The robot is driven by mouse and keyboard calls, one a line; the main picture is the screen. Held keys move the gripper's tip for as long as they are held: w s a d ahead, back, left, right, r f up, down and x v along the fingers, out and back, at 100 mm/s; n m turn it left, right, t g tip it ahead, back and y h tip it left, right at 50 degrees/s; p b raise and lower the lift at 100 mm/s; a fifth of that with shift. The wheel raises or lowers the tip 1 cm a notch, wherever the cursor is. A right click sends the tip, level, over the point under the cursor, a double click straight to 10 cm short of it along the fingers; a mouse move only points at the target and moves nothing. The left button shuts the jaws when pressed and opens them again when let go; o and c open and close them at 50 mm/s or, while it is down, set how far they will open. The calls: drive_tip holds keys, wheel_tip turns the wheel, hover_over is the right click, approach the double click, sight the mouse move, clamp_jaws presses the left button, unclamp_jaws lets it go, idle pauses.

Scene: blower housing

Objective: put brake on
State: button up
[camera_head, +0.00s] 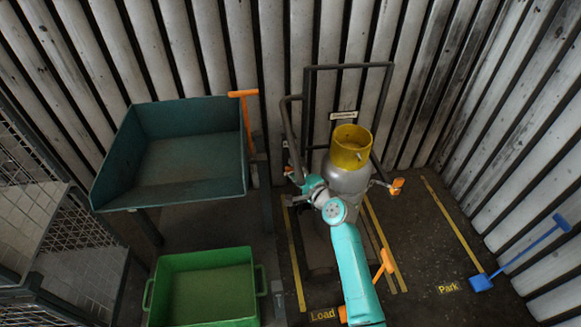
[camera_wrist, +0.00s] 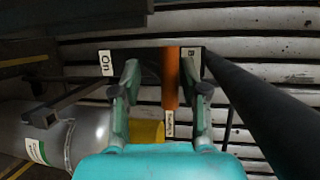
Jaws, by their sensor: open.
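In the wrist view an orange lever (camera_wrist: 171,82) stands upright on a dark plate, between the two fingers of my gripper (camera_wrist: 168,78). The fingers are open, one on each side of the lever; I cannot tell whether either touches it. A white label reading "On" (camera_wrist: 106,63) is left of the lever. Another small label (camera_wrist: 191,52), hard to read, is to its right. In the head view my gripper (camera_head: 296,174) is at the left side of the trolley frame (camera_head: 349,66), beside a grey cylinder (camera_head: 348,180) with a yellow collar (camera_head: 351,147). The lever is mostly hidden there.
A dark bar (camera_wrist: 265,108) runs close on the right in the wrist view. In the head view, a teal bin (camera_head: 190,165) and a green crate (camera_head: 205,285) stand left. An orange handle (camera_head: 397,186) is right of the cylinder. Floor near "Park" (camera_head: 448,289) is mostly clear, with a blue scraper (camera_head: 482,282).

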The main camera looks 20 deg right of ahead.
drive_tip(key=shift+x, duration=1.5)
